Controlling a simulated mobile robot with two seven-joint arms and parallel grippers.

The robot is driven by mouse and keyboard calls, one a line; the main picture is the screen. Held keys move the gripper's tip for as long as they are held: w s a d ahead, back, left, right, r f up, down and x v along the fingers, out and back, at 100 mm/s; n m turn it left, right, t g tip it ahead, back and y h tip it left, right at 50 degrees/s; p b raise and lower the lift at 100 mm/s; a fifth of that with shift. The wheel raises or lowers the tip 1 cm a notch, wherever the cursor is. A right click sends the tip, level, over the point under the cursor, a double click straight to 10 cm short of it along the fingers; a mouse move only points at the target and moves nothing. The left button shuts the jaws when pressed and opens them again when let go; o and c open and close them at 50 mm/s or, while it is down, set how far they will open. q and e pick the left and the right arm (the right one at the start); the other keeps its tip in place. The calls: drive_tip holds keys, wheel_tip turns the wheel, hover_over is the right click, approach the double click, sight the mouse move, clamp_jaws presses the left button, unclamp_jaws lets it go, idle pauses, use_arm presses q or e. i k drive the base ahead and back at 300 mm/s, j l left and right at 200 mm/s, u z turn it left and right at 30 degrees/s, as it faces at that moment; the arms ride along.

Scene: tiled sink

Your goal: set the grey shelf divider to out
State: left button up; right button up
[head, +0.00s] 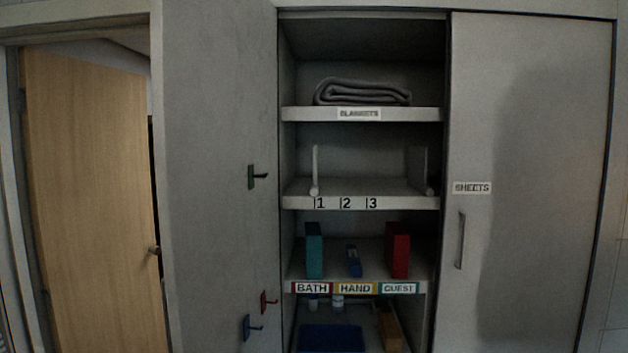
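On the numbered shelf (380,188) in the open cupboard, a grey upright divider panel (418,167) stands at the right end, close to the right wall and right of the mark 3. A paler, thin upright divider (315,170) stands at the left end, near the mark 1. Each has a small rounded foot or knob at the shelf's front edge. I cannot tell from the picture what position "out" is. Neither of my grippers shows in the head view.
A folded grey blanket (362,92) lies on the shelf above. A teal box (314,250), a small blue item (353,260) and a red box (397,250) stand below. The right sliding door (540,200) is shut.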

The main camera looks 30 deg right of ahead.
sight(417, 156)
drive_tip(key=z, duration=1.45)
